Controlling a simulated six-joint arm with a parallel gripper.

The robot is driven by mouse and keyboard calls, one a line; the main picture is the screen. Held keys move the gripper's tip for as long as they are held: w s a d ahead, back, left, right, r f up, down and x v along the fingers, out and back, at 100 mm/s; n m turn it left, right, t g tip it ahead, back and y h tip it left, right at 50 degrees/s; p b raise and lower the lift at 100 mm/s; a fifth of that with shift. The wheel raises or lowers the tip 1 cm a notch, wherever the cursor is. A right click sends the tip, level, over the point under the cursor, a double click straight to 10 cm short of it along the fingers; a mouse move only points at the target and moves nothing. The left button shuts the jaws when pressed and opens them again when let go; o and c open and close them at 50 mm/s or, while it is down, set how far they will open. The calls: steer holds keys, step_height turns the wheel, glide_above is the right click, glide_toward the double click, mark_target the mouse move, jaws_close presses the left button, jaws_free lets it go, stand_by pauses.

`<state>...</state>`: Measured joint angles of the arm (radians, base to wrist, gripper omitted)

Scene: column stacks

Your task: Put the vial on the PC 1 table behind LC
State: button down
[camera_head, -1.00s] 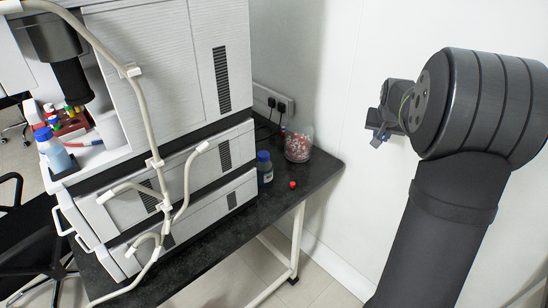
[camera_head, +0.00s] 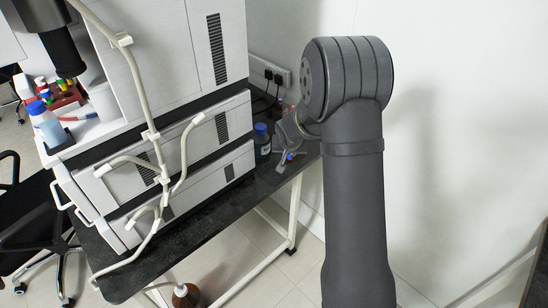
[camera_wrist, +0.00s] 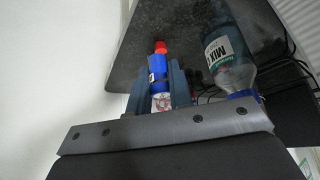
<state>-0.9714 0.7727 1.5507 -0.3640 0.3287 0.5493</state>
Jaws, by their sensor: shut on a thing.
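The vial (camera_wrist: 158,72) shows in the wrist view as a blue piece with a white, red-marked part (camera_wrist: 162,103) between the fingers. My gripper (camera_wrist: 160,88) is shut on it. A small red piece (camera_wrist: 160,46) lines up beyond its end; I cannot tell whether they touch. In the head view my gripper (camera_head: 287,160) is low over the back right of the dark table (camera_head: 150,269), beside a blue-capped bottle (camera_head: 262,145). The LC (camera_head: 207,138), a white instrument stack, stands on the table to the left. Contact between vial and table is not clear.
The labelled bottle (camera_wrist: 228,55) is close to the right of the fingers in the wrist view. Black plugs and cables (camera_head: 272,80) are on the wall behind. White tubes (camera_head: 150,135) run before the LC. My arm hides the table's far right corner.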

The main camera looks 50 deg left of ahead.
glide_above(276, 165)
steer(key=s+d, duration=0.1)
steer(key=s, duration=0.1)
steer(key=f, duration=0.3)
steer(key=shift+w+d+f, duration=0.1)
steer(key=shift+w+d, duration=0.05)
steer(key=shift+d, duration=0.05)
steer(key=shift+f, duration=2)
steer(key=shift+f, duration=0.2)
steer(key=c, duration=1.3)
jaws_free()
steer(key=shift+r, duration=0.1)
steer(key=v, duration=1.2)
steer(key=shift+r, duration=0.15)
